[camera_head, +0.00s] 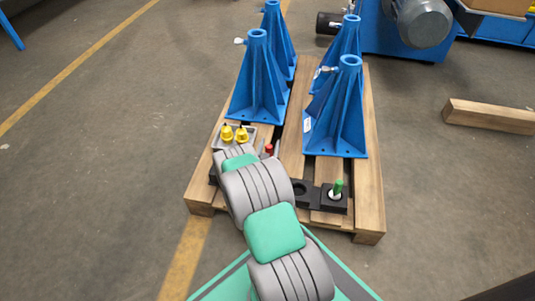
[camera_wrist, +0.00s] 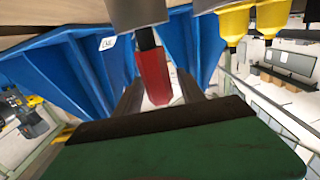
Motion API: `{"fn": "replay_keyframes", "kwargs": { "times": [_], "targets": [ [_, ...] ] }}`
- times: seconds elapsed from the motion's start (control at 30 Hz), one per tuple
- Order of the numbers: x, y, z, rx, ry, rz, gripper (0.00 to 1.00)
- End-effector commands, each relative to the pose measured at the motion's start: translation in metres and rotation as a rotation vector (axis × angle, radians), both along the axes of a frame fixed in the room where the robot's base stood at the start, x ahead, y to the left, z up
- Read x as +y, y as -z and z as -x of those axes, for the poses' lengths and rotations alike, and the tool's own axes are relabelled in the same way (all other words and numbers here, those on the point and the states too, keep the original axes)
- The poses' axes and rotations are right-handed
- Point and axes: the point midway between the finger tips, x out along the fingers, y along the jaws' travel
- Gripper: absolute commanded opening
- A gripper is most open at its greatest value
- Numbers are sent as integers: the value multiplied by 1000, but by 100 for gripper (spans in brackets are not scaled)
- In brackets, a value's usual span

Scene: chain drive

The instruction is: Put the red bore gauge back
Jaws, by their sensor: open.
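The red bore gauge (camera_head: 268,149) shows as a small red grip just right of the tray with yellow gauges, partly behind my arm. In the wrist view the red grip (camera_wrist: 154,76) has a dark neck and a grey cylindrical part. My gripper (camera_wrist: 160,92) is open, with one finger on each side of the red grip; I cannot tell whether either touches it. In the head view my gripper (camera_head: 269,146) is mostly hidden by my arm. A black block (camera_head: 301,189) with an open round hole lies at the near side of the pallet, its left part hidden.
A green gauge (camera_head: 338,188) stands in the right end of the block. Two yellow gauges (camera_head: 234,134) sit on a grey tray (camera_head: 219,144). Blue stands (camera_head: 336,115) rise from the wooden pallet (camera_head: 370,205) close behind.

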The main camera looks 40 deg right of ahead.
Motion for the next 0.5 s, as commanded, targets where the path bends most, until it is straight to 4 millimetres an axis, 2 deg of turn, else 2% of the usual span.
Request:
{"fn": "replay_keyframes", "kwargs": {
  "times": [0.2,0.5],
  "targets": [
    [45,-6,34,6,-6,1,47],
    [76,-5,57,1,-4,1,47]
  ]
}}
